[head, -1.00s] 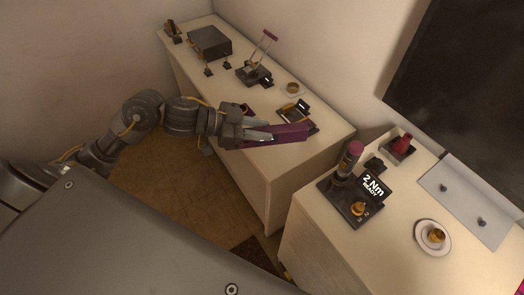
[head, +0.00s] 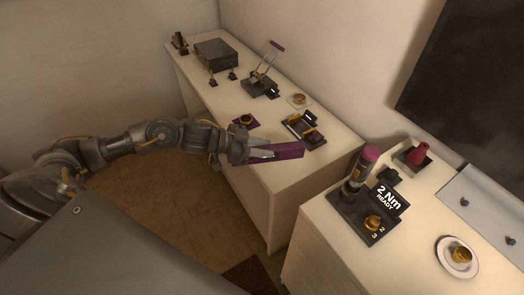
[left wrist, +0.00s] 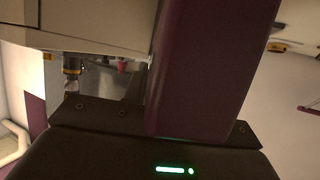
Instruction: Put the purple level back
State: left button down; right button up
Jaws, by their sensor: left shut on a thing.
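The purple level (head: 277,152) is a long purple bar held by my left gripper (head: 252,150), out over the front edge of the far cabinet. The gripper is shut on it. In the left wrist view the level (left wrist: 210,65) fills the middle, close to the camera. A dark cradle-like holder (head: 304,130) with brass-coloured parts and a small tag stands on the cabinet top, just beyond the level. My right gripper does not show.
The far cabinet top (head: 222,92) also bears a dark box (head: 216,53), a lever clamp (head: 261,82) and a brass ring (head: 298,99). The near cabinet carries a torque driver stand (head: 360,175), a red piece (head: 418,154) and a saucer (head: 444,254). Open floor lies between.

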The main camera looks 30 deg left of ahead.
pick_arm(q)
jog(key=shift+w+a+f+p, duration=0.2)
jog(key=shift+w+a+f, duration=0.55)
jog(key=shift+w+f, duration=0.5)
jog(key=shift+w+a+f+p, duration=0.15)
jog(key=shift+w+a+f, duration=0.6)
jog(key=shift+w+f, duration=0.55)
jog(key=shift+w+a+f+p, duration=0.2)
jog(key=shift+w+a+f, duration=0.55)
jog(key=shift+w+f, duration=0.5)
notch_tip(320, 180, down, 2)
jog(key=shift+s+f+p, duration=0.1)
jog(key=shift+p, duration=0.45)
jog(key=shift+f, duration=0.4)
jog(key=shift+f, duration=0.1)
jog(key=c, duration=1.1)
grip_release()
jog(key=shift+f, duration=0.1)
